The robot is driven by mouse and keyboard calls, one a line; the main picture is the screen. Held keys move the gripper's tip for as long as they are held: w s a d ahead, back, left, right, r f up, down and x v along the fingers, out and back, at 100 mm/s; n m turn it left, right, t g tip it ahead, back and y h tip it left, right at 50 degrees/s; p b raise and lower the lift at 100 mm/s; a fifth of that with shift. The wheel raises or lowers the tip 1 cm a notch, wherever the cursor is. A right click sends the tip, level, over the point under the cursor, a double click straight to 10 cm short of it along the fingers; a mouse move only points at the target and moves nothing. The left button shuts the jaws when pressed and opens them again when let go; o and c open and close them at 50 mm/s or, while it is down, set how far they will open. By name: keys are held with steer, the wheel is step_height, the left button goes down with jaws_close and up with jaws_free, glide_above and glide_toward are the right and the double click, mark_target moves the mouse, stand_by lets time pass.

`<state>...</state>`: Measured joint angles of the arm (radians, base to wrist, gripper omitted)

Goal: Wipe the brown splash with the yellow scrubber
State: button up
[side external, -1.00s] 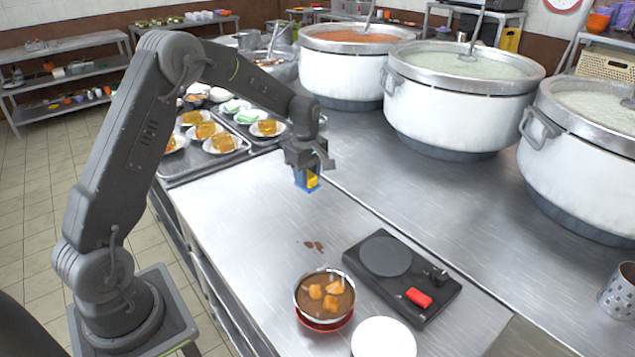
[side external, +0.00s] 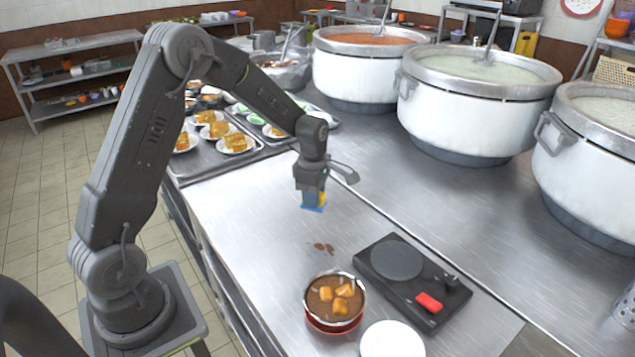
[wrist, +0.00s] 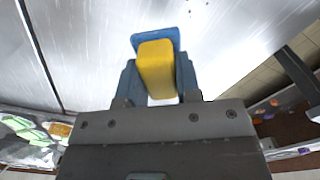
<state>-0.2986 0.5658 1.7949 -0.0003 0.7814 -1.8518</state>
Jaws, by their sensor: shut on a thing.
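The brown splash (side external: 323,248) is a few small brown spots on the steel counter, in front of the bowl of brown stew. My gripper (side external: 312,196) is shut on the yellow scrubber (side external: 322,198), which has a blue pad at its lower end. In the wrist view the yellow body (wrist: 156,68) sits between the fingers, with the blue pad beyond it. The scrubber is held above the counter, up and slightly left of the splash in the side view. Small dark specks show at the top of the wrist view.
A metal bowl of stew (side external: 335,298) on a red base stands near the splash, with a white plate (side external: 392,341) beside it. A black device with a round plate (side external: 397,260) lies to the right. Large stockpots (side external: 480,105) stand behind; trays of food (side external: 215,160) are at the back left.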

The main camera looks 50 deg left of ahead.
mark_target(313, 237)
steer(key=shift+s+d+f+n, duration=0.25)
steer(key=shift+f+n, duration=0.2)
steer(key=shift+f, duration=0.85)
steer(key=shift+s+d+f+n, duration=0.2)
steer(key=shift+s+f+n, duration=0.25)
steer(key=shift+f, duration=0.9)
steer(key=shift+s+d+f+n, duration=0.25)
steer(key=shift+f+n, duration=0.25)
steer(key=shift+f, duration=0.8)
steer(key=shift+d+f, duration=0.5)
steer(key=shift+f, duration=0.05)
steer(key=shift+c, duration=0.3)
steer(key=shift+d, duration=4.5)
steer(key=shift+a, duration=4.95)
steer(key=shift+w+a, duration=0.15)
steer(key=shift+w, duration=0.1)
steer(key=shift+w+d, duration=0.2)
steer(key=shift+d, duration=5)
steer(key=shift+a, duration=5.2)
steer(key=shift+r, duration=4.05)
